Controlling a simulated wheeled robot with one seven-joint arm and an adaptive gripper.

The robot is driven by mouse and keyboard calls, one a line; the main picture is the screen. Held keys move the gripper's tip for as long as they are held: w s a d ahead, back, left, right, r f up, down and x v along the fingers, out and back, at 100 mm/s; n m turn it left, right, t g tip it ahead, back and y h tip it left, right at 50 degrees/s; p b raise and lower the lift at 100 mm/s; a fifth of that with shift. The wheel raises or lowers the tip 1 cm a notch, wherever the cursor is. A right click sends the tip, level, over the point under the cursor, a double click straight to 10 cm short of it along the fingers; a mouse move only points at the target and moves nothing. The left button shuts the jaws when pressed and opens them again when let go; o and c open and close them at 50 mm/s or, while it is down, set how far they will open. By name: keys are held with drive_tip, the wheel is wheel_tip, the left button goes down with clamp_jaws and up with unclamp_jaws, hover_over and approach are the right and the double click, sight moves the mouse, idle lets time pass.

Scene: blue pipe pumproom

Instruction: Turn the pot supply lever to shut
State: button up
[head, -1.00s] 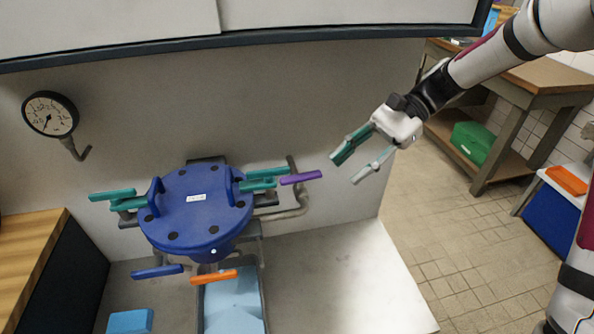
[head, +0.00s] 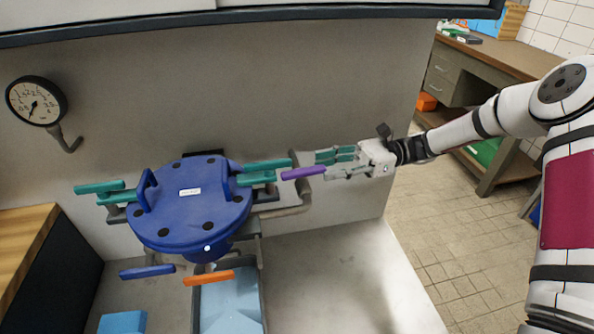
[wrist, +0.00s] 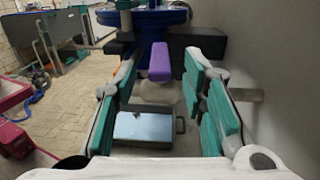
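A blue pot (head: 190,205) with a small white label stands against the grey wall in the head view. A purple lever (head: 303,173) sticks out at its right, and teal levers (head: 262,166) sit just behind and left of it. A blue lever (head: 147,272) and an orange lever (head: 208,277) show at the front. No readable label tells which is the pot supply lever. My gripper (head: 320,168) is open at the purple lever's right end. In the wrist view the purple lever (wrist: 160,62) lies ahead, between the spread fingertips (wrist: 161,66); contact is not visible.
The wall runs close behind my gripper. A grey pipe (head: 292,208) bends below the purple lever. A tray (head: 261,292) with a light blue content lies below the pot. A round gauge (head: 36,101) hangs on the left. The bench top (head: 340,275) at right is clear.

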sight(281, 176)
drive_tip(key=x, duration=0.7)
drive_tip(key=shift+s+a+p, duration=0.15)
drive_tip(key=shift+a+p, duration=0.25)
clamp_jaws()
